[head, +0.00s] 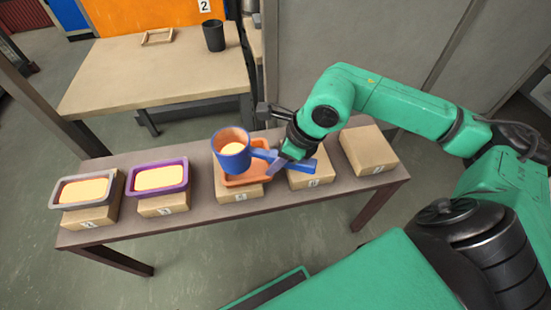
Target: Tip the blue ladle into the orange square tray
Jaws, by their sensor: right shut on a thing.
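The blue ladle (234,163) is a cup with a straight handle, and something pale yellow shows inside it. It is over the orange square tray (258,174), looks close to upright, and hides much of the tray. The tray sits on a cardboard box; its visible part looks empty. My right gripper (277,158) is shut on the ladle's handle, to the right of the cup. I cannot tell how high the ladle is above the tray. My left gripper is not in view.
A grey tray (84,190) and a purple tray (157,178), both with pale yellow contents, stand on boxes at the left. Two boxes on the right, one a bare box (368,149), carry no tray. A back table (150,75) holds a black cup (213,36) and a small wooden frame (157,37).

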